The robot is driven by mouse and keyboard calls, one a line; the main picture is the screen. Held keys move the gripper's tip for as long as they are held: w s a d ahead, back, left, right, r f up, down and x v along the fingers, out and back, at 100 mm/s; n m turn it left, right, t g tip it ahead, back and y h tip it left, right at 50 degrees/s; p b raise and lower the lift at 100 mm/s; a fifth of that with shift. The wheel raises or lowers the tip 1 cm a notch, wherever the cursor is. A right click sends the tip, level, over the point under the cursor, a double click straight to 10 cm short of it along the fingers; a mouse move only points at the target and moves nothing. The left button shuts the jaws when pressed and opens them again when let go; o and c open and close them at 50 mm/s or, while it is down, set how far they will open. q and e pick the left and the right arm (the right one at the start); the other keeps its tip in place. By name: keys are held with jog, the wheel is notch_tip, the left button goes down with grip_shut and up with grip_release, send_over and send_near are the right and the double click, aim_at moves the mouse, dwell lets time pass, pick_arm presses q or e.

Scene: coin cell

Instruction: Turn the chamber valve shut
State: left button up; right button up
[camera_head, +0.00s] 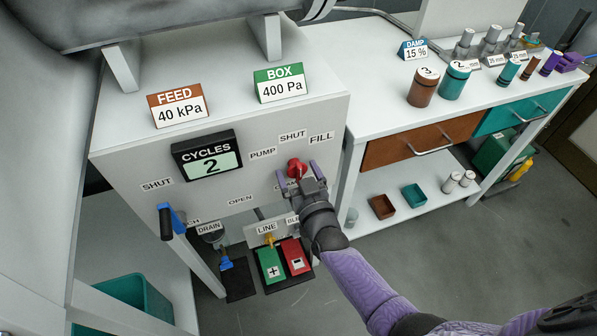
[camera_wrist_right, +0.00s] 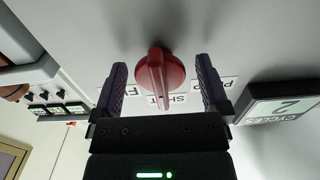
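The red valve knob (camera_head: 296,167) is on the front panel of the white cabinet, below the labels PUMP, SHUT and FILL. A label under it is mostly hidden by my gripper. In the right wrist view the knob (camera_wrist_right: 160,75) has a raised ridge whose end overlaps the SHUT label (camera_wrist_right: 178,99). My right gripper (camera_head: 298,176) is at the knob, with one finger on each side. In the wrist view the fingers of the right gripper (camera_wrist_right: 162,85) are open, with a visible gap on both sides of the knob. My left gripper is not in view.
A blue lever (camera_head: 176,218) sticks out at the panel's left. The cycles display (camera_head: 207,155) reads 2. Below are a drain valve (camera_head: 225,262) and green and red pedals (camera_head: 271,265). A side bench (camera_head: 375,118) with jars stands right. Floor is clear at the lower right.

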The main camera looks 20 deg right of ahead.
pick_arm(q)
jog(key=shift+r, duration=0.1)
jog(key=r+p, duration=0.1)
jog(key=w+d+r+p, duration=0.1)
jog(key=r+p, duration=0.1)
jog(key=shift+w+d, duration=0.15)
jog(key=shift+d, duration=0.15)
pick_arm(e)
jog(key=s, duration=1)
jog(key=shift+d, duration=0.15)
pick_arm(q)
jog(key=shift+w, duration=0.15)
